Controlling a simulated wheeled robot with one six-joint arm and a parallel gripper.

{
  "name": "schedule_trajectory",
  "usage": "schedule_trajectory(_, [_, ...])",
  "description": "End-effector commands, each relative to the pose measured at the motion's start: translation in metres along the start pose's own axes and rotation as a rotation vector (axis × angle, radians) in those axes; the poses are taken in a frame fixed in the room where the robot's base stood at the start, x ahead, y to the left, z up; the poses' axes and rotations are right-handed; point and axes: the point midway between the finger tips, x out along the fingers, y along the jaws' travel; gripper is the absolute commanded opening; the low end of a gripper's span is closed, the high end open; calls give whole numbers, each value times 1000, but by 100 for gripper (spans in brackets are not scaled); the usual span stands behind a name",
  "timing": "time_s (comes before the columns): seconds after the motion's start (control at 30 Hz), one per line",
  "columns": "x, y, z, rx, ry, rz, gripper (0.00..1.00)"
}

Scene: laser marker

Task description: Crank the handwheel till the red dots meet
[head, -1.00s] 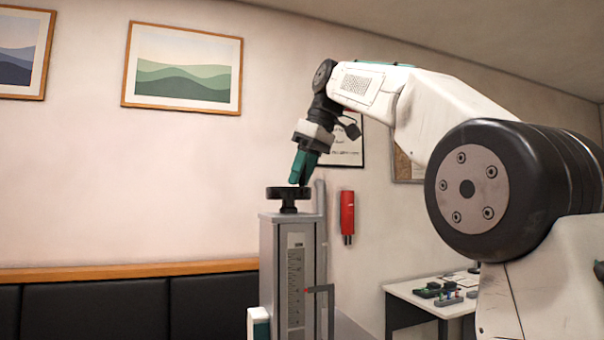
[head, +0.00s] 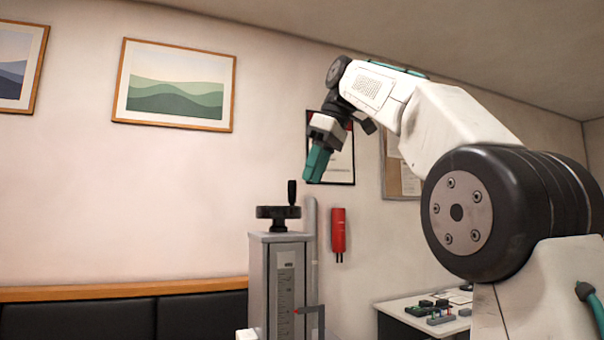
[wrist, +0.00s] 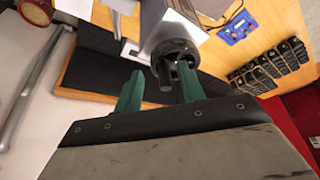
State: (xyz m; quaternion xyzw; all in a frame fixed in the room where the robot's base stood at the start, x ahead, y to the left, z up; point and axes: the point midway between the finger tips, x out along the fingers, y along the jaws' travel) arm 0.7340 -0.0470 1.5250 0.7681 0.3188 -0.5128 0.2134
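The black handwheel (head: 278,212) sits on top of a grey column (head: 262,280), its crank handle (head: 292,191) standing upright at the right of the rim. My gripper (head: 316,181) is above and to the right of the handle, apart from it. In the wrist view my gripper (wrist: 158,85) has its green fingers spread, with nothing held; the handwheel (wrist: 178,48) shows beyond the fingertips. The column's front has a scale (head: 285,290) and a pointer with a small red tip (head: 297,311). I see no pair of red dots in these views.
A red wall-mounted device (head: 338,232) hangs right of the column, near a grey upright pole (head: 311,225). A white table (head: 395,306) with small parts stands at the right. The wrist view shows a blue plate (wrist: 238,27) and a row of black blocks (wrist: 270,68). Air around the handle is free.

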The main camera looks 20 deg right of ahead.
Motion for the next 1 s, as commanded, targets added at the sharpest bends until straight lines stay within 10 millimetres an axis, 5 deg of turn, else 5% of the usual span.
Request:
schedule_trajectory(0.5, [-31,0,76,3,0,1,40])
schedule_trajectory(1.0, [-32,0,79,0,0,0,40])
